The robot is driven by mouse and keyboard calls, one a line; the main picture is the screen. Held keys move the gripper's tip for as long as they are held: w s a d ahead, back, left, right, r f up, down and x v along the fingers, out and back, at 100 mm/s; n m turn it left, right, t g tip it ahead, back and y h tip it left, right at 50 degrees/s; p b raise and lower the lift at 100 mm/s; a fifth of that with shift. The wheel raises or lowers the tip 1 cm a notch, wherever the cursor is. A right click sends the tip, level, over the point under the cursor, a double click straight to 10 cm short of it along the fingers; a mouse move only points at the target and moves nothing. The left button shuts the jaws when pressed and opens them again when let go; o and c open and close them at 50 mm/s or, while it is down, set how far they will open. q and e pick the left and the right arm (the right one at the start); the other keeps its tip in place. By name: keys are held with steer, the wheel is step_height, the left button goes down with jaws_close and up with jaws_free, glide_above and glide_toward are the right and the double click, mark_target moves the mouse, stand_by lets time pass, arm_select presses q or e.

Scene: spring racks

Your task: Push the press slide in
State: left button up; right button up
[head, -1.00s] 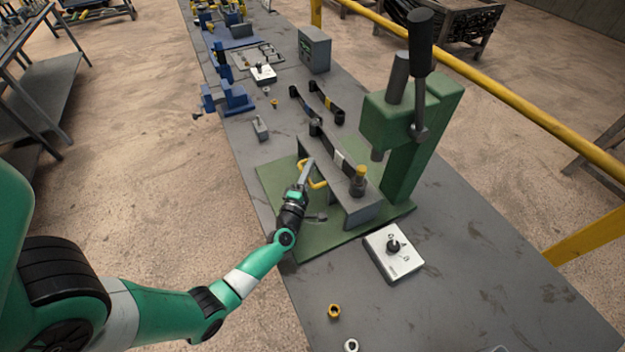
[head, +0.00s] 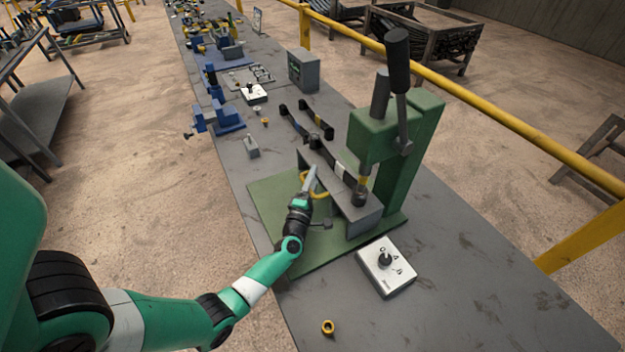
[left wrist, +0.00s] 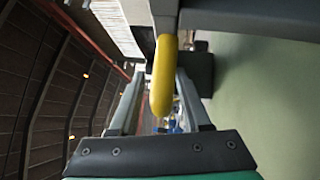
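The grey press slide (head: 330,188) lies on the green press base (head: 275,215). It carries a dark strip with a white band, and a dark post with a yellow part (head: 361,190) close under the press ram. The slide's yellow handle (head: 312,193) faces left. My left gripper (head: 311,180) is at this handle. In the left wrist view the handle (left wrist: 163,75) is between my left gripper's fingers (left wrist: 161,85), which stand apart with a gap visible. Contact cannot be made out clearly. My right gripper is not in view.
The green press (head: 395,150) with its black-gripped lever stands behind the slide. A white control box (head: 386,266) is in front of the base, with a brass nut (head: 327,327) nearby. Dark strips (head: 308,120), a grey box (head: 303,70) and a blue vise (head: 217,118) lie farther along the bench.

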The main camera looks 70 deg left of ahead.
arm_select(q)
steer(key=shift+s+f, duration=0.1)
steer(key=shift+s+d, duration=0.15)
steer(key=shift+d, duration=0.15)
steer(key=p+v, duration=0.2)
steer(key=v, duration=0.9)
